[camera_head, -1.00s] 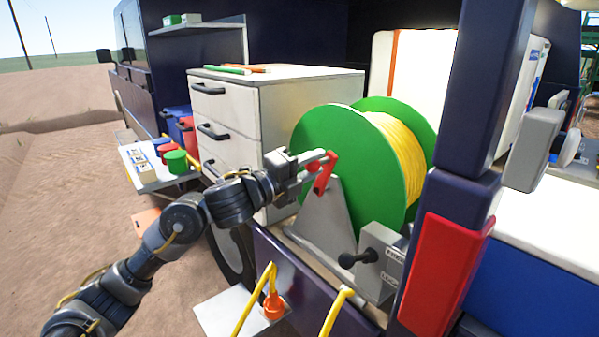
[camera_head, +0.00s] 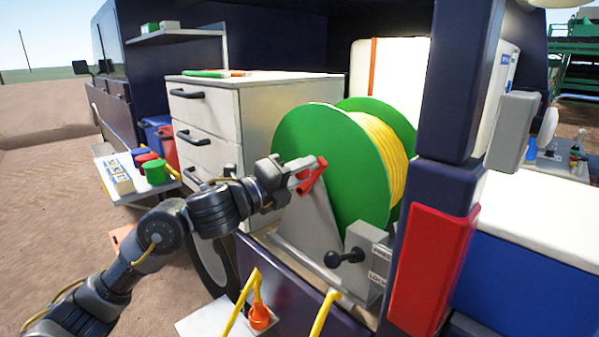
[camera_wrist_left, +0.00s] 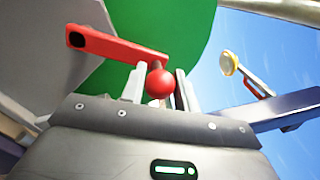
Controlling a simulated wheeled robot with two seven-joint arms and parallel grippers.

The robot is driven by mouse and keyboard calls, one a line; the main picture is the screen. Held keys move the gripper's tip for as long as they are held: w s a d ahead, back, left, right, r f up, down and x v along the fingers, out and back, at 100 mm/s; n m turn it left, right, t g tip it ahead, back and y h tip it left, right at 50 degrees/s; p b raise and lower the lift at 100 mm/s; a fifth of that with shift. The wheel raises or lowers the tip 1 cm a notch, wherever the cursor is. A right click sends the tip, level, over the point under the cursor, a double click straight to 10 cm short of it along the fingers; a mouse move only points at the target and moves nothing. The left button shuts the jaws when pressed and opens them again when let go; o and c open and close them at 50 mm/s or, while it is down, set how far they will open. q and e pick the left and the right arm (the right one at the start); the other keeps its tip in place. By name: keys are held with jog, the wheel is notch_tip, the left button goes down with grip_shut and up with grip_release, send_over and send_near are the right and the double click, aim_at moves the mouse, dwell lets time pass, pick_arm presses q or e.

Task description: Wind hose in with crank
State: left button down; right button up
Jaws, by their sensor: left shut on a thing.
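A large green reel (camera_head: 325,150) with yellow hose (camera_head: 385,150) wound on it stands on a grey bracket (camera_head: 308,222) in the back of the vehicle. A red crank (camera_head: 312,176) sits at the reel's near side. My left gripper (camera_head: 298,172) is shut on the crank's knob. In the left wrist view the red round knob (camera_wrist_left: 160,84) sits between the two fingers, with the red crank arm (camera_wrist_left: 115,45) running up to the left. Yellow hose (camera_head: 322,312) also hangs over the vehicle's edge. My right gripper does not show.
A grey box with a black lever (camera_head: 345,257) stands right of the bracket. A white drawer cabinet (camera_head: 215,125) is behind the reel on the left. A dark post with a red panel (camera_head: 432,270) rises at the right. A side shelf holds red and green cans (camera_head: 155,172).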

pick_arm(q)
jog(key=c, duration=1.4)
grip_release()
jog(key=shift+f, duration=0.1)
jog(key=o, duration=0.3)
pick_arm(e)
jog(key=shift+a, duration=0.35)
pick_arm(q)
jog(key=shift+s+a, duration=0.35)
jog(key=shift+a, duration=0.05)
jog(key=b+v, duration=0.1)
jog(key=v, duration=0.8)
jog(key=shift+s+a, duration=0.25)
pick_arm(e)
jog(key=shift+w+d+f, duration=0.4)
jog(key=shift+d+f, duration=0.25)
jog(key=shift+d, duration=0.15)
pick_arm(q)
jog(key=shift+w, duration=0.1)
